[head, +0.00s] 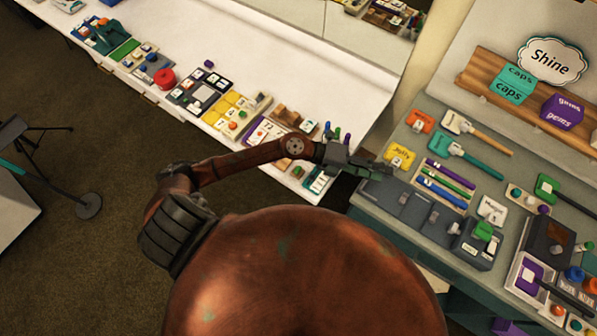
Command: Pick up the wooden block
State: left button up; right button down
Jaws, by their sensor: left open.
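My left arm reaches across from the left, and its dark left gripper (376,168) hangs over the gap between the two tables, near the left edge of the grey-green table. It is open, and I see nothing held in it. Small brown, wood-coloured pieces (281,110) sit among the props near the right end of the white table, up and left of the gripper. They are too small to tell which one is the wooden block. My right gripper is not in view.
The white table (290,65) carries rows of small coloured props along its front edge; its back is clear. The grey-green table (432,108) is crowded: a yellow card (399,157) by the gripper, pens (445,185), brushes, and a wooden shelf (485,72) with teal and purple boxes.

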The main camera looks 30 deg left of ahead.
pick_arm(q)
notch_tip(320, 180, down, 7)
jog(key=s+a+m+g+y, duration=0.2)
jog(key=a+y, duration=0.1)
jog(key=m+g+y, duration=0.2)
jog(key=g+y, duration=0.1)
jog(key=y, duration=0.8)
send_over(298, 168)
jog(key=f, duration=1.1)
jog(key=shift+s+a+f, duration=0.1)
jog(key=shift+s, duration=0.3)
jog(key=shift+a+f, duration=0.1)
jog(key=shift+f, duration=0.8)
jog(key=f, duration=0.2)
jog(key=f+p, duration=0.1)
jog(key=f, duration=0.2)
jog(key=shift+w+d+f, duration=0.2)
jog(key=shift+w+f, duration=0.05)
jog(key=shift+f, duration=0.05)
jog(key=shift+c, duration=0.5)
jog(key=c, duration=0.9)
